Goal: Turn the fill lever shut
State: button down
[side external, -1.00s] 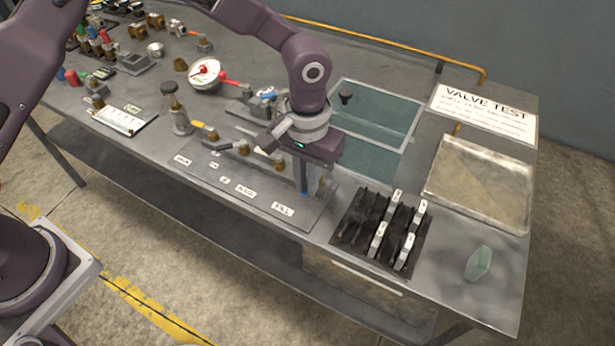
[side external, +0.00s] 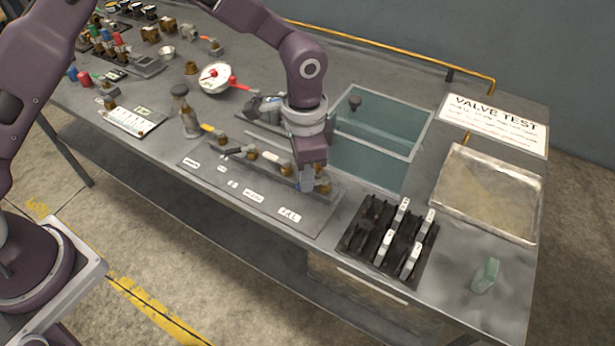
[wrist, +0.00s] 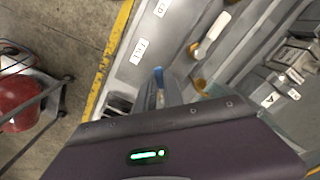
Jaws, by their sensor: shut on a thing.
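The valve panel (side external: 240,190) lies along the bench's front edge with a row of brass valves and levers. The FILL label (side external: 289,215) is at its right end; it also shows in the wrist view (wrist: 138,51). My gripper (side external: 299,182) is down at the rightmost brass valve (side external: 321,187), behind the FILL label. It is shut on the blue fill lever (wrist: 158,74), whose blue end shows in the wrist view just beyond my gripper body. Most of the lever is hidden by my gripper, so its exact angle is hard to tell.
A black rack (side external: 388,240) with white-tagged pieces stands right of the panel. A teal-floored tank (side external: 365,165) is behind my gripper. A metal tray (side external: 487,195) and VALVE TEST sign (side external: 495,124) are at the right. Neighbouring levers stand close on the left.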

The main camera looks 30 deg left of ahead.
jog(key=m, duration=0.2)
jog(key=w+m, duration=0.1)
jog(key=m, duration=0.1)
jog(key=shift+w+a+m, duration=0.2)
jog(key=shift+a+m, duration=0.1)
jog(key=shift+a, duration=0.1)
jog(key=shift+w+a+m, duration=0.1)
jog(key=shift+w+m, duration=0.3)
jog(key=shift+m, duration=0.65)
jog(key=shift+w+a+m, duration=0.1)
jog(key=shift+w+m, duration=0.25)
jog(key=shift+m, duration=0.7)
jog(key=c, duration=1.5)
grip_release()
jog(key=shift+o, duration=0.2)
